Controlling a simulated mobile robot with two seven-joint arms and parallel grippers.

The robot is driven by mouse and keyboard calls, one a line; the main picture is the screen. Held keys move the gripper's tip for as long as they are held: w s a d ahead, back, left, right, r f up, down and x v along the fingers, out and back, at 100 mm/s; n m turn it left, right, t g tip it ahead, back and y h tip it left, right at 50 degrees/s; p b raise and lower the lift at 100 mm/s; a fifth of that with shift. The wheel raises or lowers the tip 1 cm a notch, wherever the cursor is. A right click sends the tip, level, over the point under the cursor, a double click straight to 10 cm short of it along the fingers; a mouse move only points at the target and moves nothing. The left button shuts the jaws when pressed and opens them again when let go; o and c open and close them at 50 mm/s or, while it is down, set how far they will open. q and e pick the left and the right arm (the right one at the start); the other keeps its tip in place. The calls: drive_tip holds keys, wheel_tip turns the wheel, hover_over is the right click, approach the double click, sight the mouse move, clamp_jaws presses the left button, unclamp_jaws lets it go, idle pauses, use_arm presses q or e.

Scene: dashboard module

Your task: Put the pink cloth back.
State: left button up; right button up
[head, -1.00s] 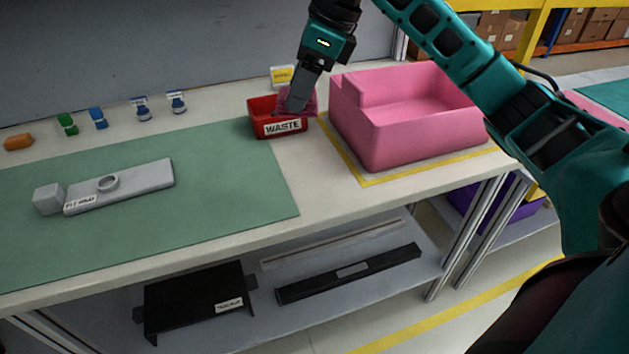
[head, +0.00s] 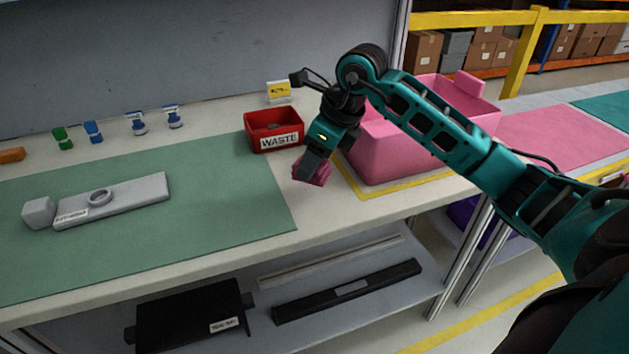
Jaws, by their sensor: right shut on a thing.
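The pink cloth (head: 316,174) is a small crumpled bundle in my right gripper (head: 313,168), which is shut on it. The gripper points down over the pale bench top, between the green mat and the pink bin. I cannot tell whether the cloth touches the bench. The red bin labelled WASTE (head: 274,130) is just behind and left of the gripper, with something dark inside. The large pink bin (head: 385,155) stands to the right, partly hidden by my right arm. My left gripper is not in view.
A green mat (head: 230,200) holds a grey part with a ring (head: 135,199) and a small grey block (head: 38,212).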

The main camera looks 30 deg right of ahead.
sight(315, 177)
drive_tip(key=shift+f, duration=2.4)
drive_tip(key=shift+f+b, duration=0.15)
drive_tip(key=shift+b, duration=0.2)
drive_tip(key=o, duration=1.1)
drive_tip(key=shift+r, duration=0.35)
drive_tip(key=p+v, duration=0.1)
drive_tip(key=v, duration=1)
drive_tip(key=shift+s+d+r, duration=0.15)
drive_tip(key=shift+s+r, duration=0.05)
drive_tip(key=shift+r, duration=0.1)
